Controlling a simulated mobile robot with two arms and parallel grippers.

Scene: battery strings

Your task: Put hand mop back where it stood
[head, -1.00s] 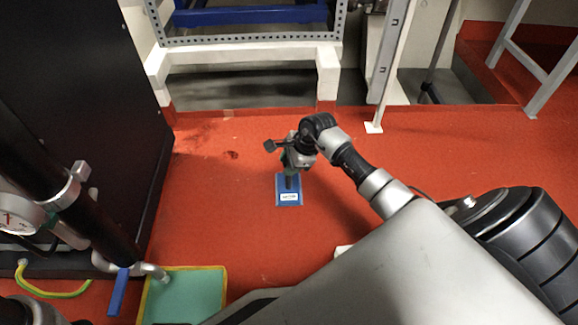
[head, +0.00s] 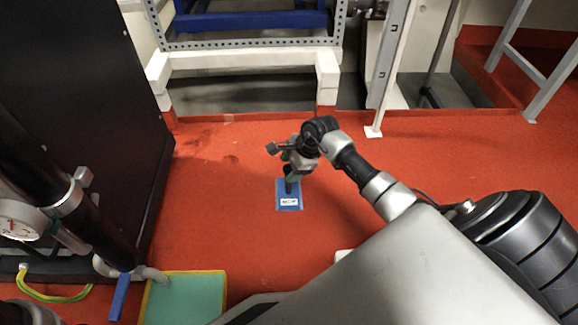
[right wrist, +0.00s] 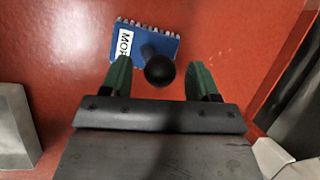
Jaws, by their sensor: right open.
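The hand mop (head: 289,203) stands on the red floor, with a blue head, a white label and a dark handle. In the right wrist view the mop's blue head (right wrist: 169,44) has a pale fringed edge, and its round black handle end (right wrist: 159,71) points at the camera. My right gripper (head: 290,168) is above the mop. In the right wrist view the green fingers of my right gripper (right wrist: 159,68) are open on either side of the handle, with a visible gap on each side. My left gripper is not in view.
A teal mat with a yellow border (head: 150,297) lies at the front left. A black cabinet (head: 90,110) stands on the left, with a pipe and gauge (head: 20,222) before it. A white-footed metal frame (head: 245,60) stands behind. Red floor around the mop is clear.

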